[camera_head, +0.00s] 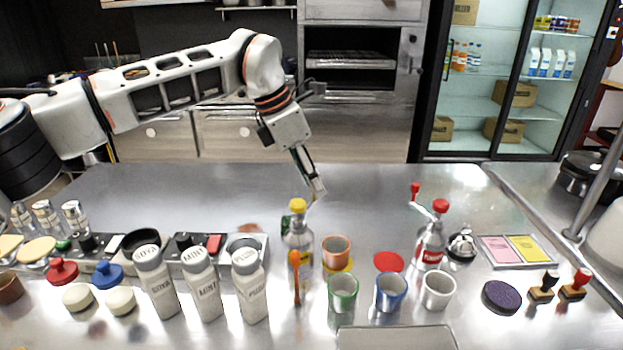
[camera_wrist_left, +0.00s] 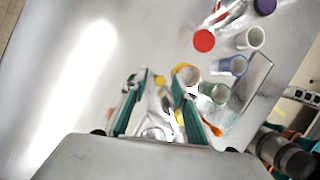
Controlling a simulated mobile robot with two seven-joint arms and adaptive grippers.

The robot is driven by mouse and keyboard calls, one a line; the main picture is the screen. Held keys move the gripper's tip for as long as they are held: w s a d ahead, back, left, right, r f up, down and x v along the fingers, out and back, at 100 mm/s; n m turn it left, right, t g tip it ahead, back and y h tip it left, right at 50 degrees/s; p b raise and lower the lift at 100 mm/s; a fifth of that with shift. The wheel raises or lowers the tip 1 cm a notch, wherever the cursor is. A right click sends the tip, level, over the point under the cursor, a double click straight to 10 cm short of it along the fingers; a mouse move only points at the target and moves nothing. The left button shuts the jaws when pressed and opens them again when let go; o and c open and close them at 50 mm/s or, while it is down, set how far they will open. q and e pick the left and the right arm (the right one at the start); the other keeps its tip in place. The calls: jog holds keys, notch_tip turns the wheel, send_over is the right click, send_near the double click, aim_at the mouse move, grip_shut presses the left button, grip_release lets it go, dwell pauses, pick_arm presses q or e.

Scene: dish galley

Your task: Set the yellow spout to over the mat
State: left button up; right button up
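The yellow-capped clear bottle (camera_head: 299,242) stands upright on the counter, its yellow cap (camera_head: 297,205) on top. In the left wrist view, yellow parts show near the fingers; I cannot tell surely which is the spout tip. A round yellow mat (camera_head: 345,267) shows under or behind a copper cup (camera_head: 336,250), right of the bottle. My left gripper (camera_head: 318,192) is just above and behind the cap. In the left wrist view its fingers (camera_wrist_left: 160,98) are spread, with bottle parts between or below them; contact is unclear. My right gripper is not in view.
Green (camera_head: 343,293), blue (camera_head: 390,292) and white (camera_head: 438,290) cups stand in front. Labelled shakers (camera_head: 203,290) stand left. The counter behind is clear.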

pick_arm(q)
jog(key=shift+c, duration=0.3)
grip_shut()
